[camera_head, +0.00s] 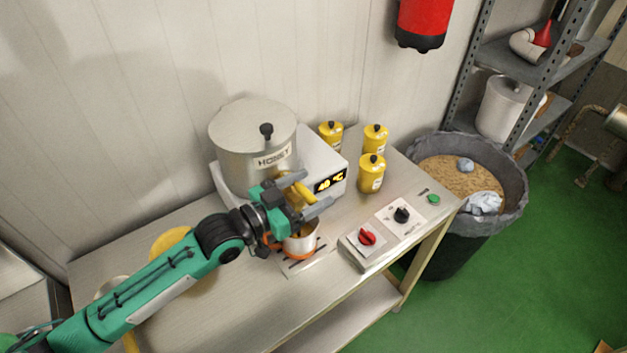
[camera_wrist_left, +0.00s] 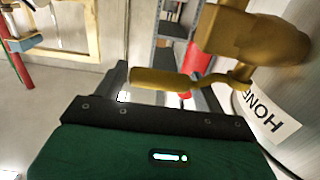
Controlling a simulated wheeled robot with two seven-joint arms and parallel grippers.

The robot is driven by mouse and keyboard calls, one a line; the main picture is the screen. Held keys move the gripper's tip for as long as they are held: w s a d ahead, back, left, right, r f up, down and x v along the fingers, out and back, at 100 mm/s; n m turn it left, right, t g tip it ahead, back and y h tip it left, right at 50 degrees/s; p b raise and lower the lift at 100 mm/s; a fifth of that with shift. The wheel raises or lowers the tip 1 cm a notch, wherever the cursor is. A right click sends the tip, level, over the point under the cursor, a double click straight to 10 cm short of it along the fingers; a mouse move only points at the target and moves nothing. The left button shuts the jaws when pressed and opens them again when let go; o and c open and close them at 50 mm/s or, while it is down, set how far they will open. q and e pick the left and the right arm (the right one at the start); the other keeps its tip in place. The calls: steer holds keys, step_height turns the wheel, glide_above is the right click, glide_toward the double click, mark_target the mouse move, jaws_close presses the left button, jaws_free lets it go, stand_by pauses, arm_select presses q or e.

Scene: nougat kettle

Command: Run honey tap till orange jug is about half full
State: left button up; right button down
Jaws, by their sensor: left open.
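The steel honey kettle (camera_head: 235,158) stands on a white base with a lit "40 °C" display. Its brass-yellow tap (camera_head: 302,192) sticks out at the front, partly hidden by my left gripper (camera_head: 312,203). In the left wrist view the tap body (camera_wrist_left: 235,30) is at upper right, and its yellow lever (camera_wrist_left: 160,80) lies across the space between the fingers of my open left gripper (camera_wrist_left: 163,92). I cannot tell whether a finger touches it. A pale jug with orange trim (camera_head: 302,243) stands below the tap, partly behind the gripper; its fill level cannot be made out. My right gripper is not in view.
Several yellow canisters (camera_head: 371,175) stand right of the kettle. A control box (camera_head: 380,228) with red and black knobs sits at the table's front right. A lined bin (camera_head: 515,195) stands beyond the table. A yellow round thing (camera_head: 168,240) lies behind my left arm.

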arm_select(q)
steer(key=shift+x, duration=0.75)
steer(key=shift+c, duration=0.4)
steer(key=c, duration=1.3)
